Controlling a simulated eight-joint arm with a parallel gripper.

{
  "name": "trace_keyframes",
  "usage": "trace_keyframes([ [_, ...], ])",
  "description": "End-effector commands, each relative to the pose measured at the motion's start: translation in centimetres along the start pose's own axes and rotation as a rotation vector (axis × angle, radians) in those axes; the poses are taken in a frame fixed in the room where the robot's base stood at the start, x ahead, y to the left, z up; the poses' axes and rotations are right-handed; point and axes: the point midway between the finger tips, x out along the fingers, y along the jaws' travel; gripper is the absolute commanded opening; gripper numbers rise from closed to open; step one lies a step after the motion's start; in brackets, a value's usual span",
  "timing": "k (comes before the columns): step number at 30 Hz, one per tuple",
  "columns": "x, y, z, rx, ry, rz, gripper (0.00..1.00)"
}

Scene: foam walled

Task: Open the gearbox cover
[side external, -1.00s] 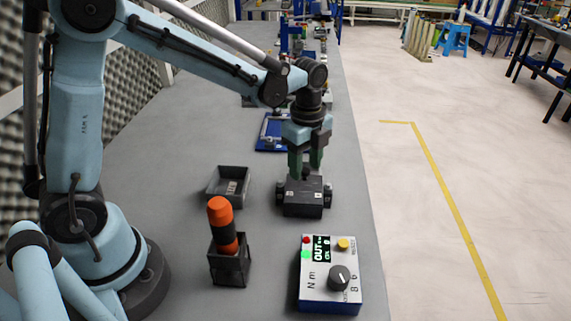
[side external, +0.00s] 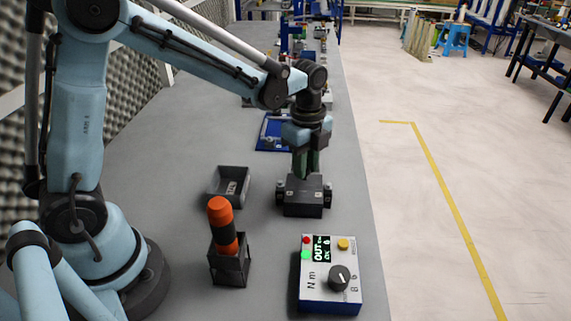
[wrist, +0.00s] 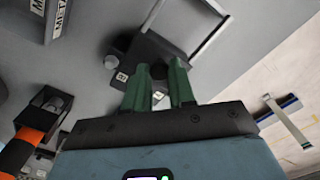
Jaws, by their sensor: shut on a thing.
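The gearbox (side external: 304,204) is a dark box with stubs on its left and right sides, standing on the grey bench. Its cover appears to be in place on top, though my gripper partly hides it. My gripper (side external: 306,173) points straight down above it, its green fingers close together at the top. In the wrist view my gripper (wrist: 159,84) is shut on a small dark knob (wrist: 158,71) at the cover. Part of the gearbox (wrist: 148,50) shows beyond the fingers.
A grey open tray (side external: 229,186) lies left of the gearbox. An orange-and-black tool (side external: 221,222) stands in a dark holder (side external: 231,268) in front. A control box (side external: 330,292) with a dial stands front right. A blue frame (side external: 270,134) lies behind. The bench's right edge is near.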

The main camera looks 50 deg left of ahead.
Motion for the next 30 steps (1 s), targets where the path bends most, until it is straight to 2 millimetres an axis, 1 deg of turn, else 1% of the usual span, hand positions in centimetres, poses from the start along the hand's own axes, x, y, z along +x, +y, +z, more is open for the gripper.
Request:
trace_keyframes([
  [9,0.0,-4.1,4.0,-0.005,-0.001,0.000,0.00],
  [12,0.0,-4.8,4.8,-0.003,-0.001,0.000,0.00],
  [15,0.0,-5.1,5.1,-0.002,-0.001,-0.001,0.00],
  [23,-0.1,-5.1,5.1,-0.001,-0.001,-0.001,0.00],
  [24,-0.1,-5.1,5.1,-0.001,-0.001,-0.001,0.30],
  [28,0.0,-5.1,5.1,-0.001,-0.001,0.000,0.50],
  [30,0.0,-5.0,5.0,-0.001,-0.001,0.000,0.50],
])
